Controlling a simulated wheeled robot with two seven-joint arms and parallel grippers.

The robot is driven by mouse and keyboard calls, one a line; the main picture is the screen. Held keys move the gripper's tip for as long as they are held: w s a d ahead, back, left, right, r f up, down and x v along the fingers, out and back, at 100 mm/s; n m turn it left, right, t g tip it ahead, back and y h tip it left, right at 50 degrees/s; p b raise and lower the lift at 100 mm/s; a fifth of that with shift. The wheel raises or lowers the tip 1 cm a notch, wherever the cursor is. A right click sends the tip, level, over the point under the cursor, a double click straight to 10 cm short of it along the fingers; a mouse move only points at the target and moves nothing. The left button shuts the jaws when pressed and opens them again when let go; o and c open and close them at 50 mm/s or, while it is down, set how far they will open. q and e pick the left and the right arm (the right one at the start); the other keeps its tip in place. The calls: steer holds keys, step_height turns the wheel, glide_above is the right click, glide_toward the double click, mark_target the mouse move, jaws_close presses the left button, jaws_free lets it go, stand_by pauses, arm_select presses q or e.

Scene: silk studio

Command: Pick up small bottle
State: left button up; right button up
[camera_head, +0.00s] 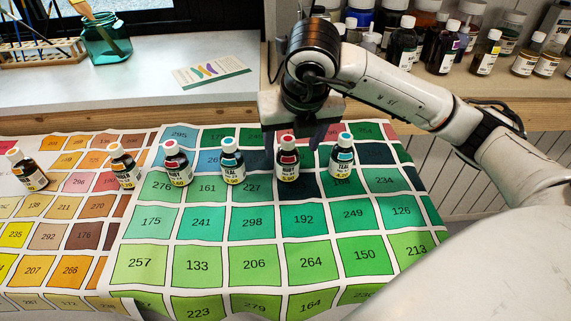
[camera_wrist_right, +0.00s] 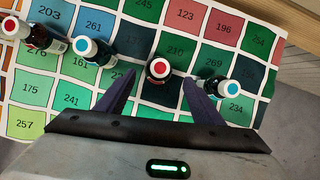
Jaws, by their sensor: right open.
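Several small dark bottles with white labels stand in a row on the colour chart sheets. They include a red-capped ruby bottle (camera_head: 177,163), a teal-capped bottle (camera_head: 232,161), a second red-capped ruby bottle (camera_head: 288,160) and a second teal bottle (camera_head: 342,156). My right gripper (camera_head: 293,143) is open and reaches down just behind the second ruby bottle. In the right wrist view, this bottle (camera_wrist_right: 158,69) shows between the spread fingers of the gripper (camera_wrist_right: 158,78), near their tips. Contact cannot be told. My left gripper is not in view.
Two more bottles stand at the left, one (camera_head: 122,165) upright-looking and one (camera_head: 30,170) at the edge. A windowsill with a card (camera_head: 210,72) and a green glass jar (camera_head: 104,40) lies behind. Many bottles crowd the back-right shelf (camera_head: 460,74). The chart's front (camera_head: 264,264) is clear.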

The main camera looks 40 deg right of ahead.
mark_target(287, 162)
steer(key=x, duration=0.8)
steer(key=shift+a+f, duration=0.15)
steer(key=shift+f, duration=0.1)
steer(key=c, duration=1.2)
